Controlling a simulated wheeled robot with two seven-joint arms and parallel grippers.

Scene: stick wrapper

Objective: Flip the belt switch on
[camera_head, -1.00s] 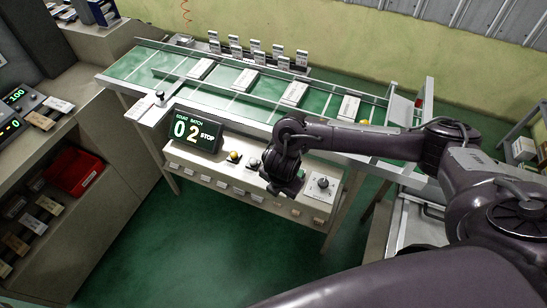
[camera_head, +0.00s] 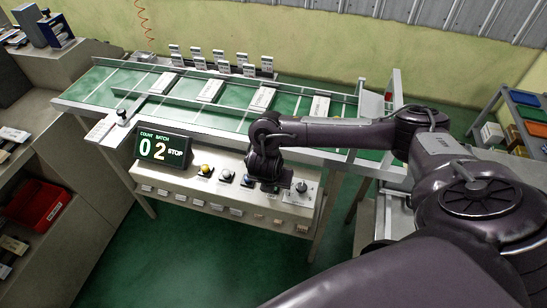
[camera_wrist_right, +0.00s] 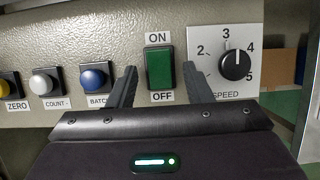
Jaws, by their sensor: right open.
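The belt switch (camera_wrist_right: 160,68) is a green rocker between the ON and OFF labels in the right wrist view. My right gripper (camera_wrist_right: 155,80) is open. Its two dark fingers point at the panel, one on each side of the switch; I cannot tell whether they touch it. In the head view the right gripper (camera_head: 268,180) is at the front of the control panel (camera_head: 205,188), left of the speed knob, and hides the switch. My left gripper is not in view.
The speed knob (camera_wrist_right: 236,65) is close to the right of the switch. Blue, white and yellow buttons are to its left, the blue one (camera_wrist_right: 95,77) nearest. The conveyor belt (camera_head: 230,115) with several packs lies behind the panel. A red bin (camera_head: 37,205) is at the left.

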